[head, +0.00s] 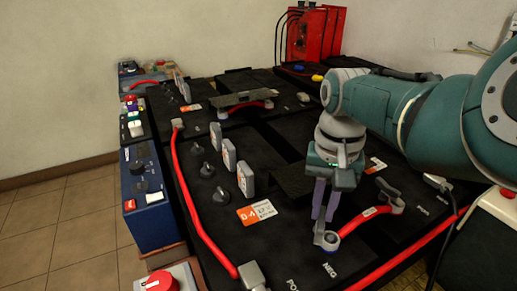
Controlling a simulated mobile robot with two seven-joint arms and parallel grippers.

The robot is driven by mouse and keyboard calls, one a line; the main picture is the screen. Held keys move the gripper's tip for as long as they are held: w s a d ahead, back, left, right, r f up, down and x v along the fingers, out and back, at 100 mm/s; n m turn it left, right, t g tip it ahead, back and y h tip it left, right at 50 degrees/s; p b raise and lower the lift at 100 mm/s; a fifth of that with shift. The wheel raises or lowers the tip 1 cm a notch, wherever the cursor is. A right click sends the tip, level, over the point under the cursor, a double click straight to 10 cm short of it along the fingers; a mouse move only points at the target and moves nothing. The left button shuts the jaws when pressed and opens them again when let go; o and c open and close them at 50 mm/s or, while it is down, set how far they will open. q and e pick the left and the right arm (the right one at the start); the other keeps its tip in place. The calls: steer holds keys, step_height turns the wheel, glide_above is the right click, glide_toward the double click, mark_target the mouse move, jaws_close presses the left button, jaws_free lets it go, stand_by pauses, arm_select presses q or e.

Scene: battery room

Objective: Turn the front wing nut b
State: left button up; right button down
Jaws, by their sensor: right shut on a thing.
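My right gripper (324,218) comes in from the right and points down. Its two slim fingers are shut at a battery post at the front, on what seems to be the front wing nut; the fingers hide most of the nut. Below the fingertips, a grey cable clamp (329,241) sits on the post beside the "NEG" marking. A short red cable (361,220) runs from this clamp to another grey clamp (391,196) to the right. My left gripper is not in view.
Black batteries (285,222) fill the middle, with black knobs (220,195) and upright grey pieces (245,181) on top. A long red cable (191,205) runs along the left. A blue box (146,200) stands left, and a red unit (315,34) stands at the back.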

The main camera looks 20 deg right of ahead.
steer(key=n, duration=0.5)
steer(key=shift+w+a+p, duration=0.1)
steer(key=shift+w+p, duration=0.05)
steer(key=shift+p, duration=0.25)
steer(key=shift+a+n, duration=0.15)
steer(key=shift+n, duration=1.75)
steer(key=c, duration=0.9)
jaws_free()
